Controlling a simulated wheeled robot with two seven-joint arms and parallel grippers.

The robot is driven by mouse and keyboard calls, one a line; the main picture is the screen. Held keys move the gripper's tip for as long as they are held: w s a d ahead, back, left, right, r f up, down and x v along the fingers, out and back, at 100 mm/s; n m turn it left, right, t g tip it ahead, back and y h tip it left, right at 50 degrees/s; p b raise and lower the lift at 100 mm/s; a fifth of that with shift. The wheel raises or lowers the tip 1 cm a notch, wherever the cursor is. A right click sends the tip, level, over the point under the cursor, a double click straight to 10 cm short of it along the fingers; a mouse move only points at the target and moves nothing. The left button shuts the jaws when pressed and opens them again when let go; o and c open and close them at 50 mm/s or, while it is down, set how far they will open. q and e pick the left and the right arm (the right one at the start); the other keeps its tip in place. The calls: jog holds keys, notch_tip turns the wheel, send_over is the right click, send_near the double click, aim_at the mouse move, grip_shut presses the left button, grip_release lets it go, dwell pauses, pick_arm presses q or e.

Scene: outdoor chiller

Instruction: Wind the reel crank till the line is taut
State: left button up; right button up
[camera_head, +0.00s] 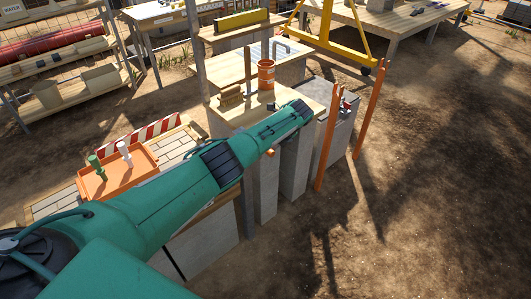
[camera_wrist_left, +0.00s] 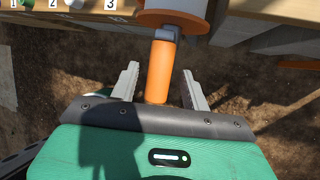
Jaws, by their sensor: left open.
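In the left wrist view, the orange crank handle (camera_wrist_left: 159,68) stands between the two grey fingers of my left gripper (camera_wrist_left: 160,71). The fingers are open, one on each side, with gaps between them and the handle. The handle joins a grey crank arm (camera_wrist_left: 172,32) below the orange flange of the reel (camera_wrist_left: 172,20). A pale drum shows above the flange, at the picture's top edge. In the head view my green left arm reaches across to the workbench and hides the reel. I cannot make out the line. My right gripper is out of view.
The wooden bench (camera_head: 238,112) holds an orange pot (camera_head: 266,74) and a brush (camera_head: 231,96). Orange posts (camera_head: 369,110) stand right of the arm's end. An orange tray (camera_head: 118,175) lies at left. Open dirt ground (camera_head: 440,200) fills the right.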

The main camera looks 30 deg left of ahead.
pick_arm(q)
jog(key=b+v, duration=0.1)
jog(key=v, duration=0.9)
jog(key=shift+d, duration=0.1)
